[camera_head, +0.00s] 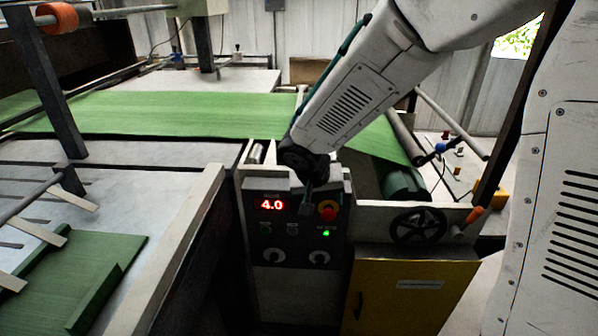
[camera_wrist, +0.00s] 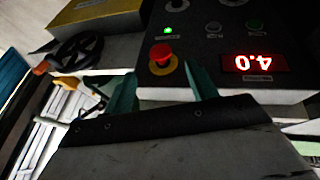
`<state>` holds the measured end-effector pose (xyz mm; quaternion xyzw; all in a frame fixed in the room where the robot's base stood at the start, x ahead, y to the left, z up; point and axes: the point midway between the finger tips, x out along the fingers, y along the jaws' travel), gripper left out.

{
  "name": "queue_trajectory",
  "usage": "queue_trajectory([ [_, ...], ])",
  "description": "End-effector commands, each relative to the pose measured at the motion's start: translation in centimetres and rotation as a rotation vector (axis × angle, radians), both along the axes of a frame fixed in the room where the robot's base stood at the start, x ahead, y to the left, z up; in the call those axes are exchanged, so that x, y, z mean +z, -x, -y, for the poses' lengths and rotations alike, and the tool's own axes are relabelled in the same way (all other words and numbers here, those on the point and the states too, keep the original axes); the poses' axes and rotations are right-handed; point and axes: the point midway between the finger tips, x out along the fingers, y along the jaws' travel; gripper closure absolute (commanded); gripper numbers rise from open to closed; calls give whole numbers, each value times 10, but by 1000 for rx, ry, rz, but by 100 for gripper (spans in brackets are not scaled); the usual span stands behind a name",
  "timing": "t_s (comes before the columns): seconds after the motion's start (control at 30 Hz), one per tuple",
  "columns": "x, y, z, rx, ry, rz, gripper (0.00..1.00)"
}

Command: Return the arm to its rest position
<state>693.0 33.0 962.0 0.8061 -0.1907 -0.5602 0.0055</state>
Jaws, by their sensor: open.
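My white arm (camera_head: 352,100) reaches down from the upper right in the head view. My gripper (camera_head: 306,205) is in front of the machine's control panel (camera_head: 290,240), between the red 4.0 display (camera_head: 270,205) and the red stop button (camera_head: 327,211). In the wrist view my gripper (camera_wrist: 162,85) shows two green fingers spread apart with nothing between them. The red stop button (camera_wrist: 161,56) appears just beyond the gap between the fingers. Whether a finger touches the panel cannot be told. A green lamp (camera_head: 326,233) on the panel is lit.
A green web of sack material (camera_head: 150,112) runs across the machine bed behind the panel. A yellow cabinet (camera_head: 400,295) and a black handwheel (camera_head: 418,226) are right of the panel. A stack of green sacks (camera_head: 60,280) lies at the lower left. A pale rail (camera_head: 165,260) borders the table.

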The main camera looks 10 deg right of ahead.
Motion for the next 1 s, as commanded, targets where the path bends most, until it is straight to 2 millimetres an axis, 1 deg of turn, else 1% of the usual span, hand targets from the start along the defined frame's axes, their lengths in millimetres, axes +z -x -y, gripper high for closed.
queue_trajectory([
  [0.17,0,3,2,52,28,-32,43],
  [0.27,-5,17,8,105,68,-117,43],
  [0.3,-6,27,10,129,81,-162,43],
  [0.37,-1,44,15,162,91,-223,43],
  [0.4,6,57,20,179,92,-261,43],
  [0.5,23,87,31,215,75,-336,43],
  [0.67,52,136,44,263,12,-421,43],
  [0.7,60,149,47,275,-12,-434,43],
  [0.9,96,216,53,333,-152,-444,43],
  [1.0,110,243,53,345,-212,-408,43],
])
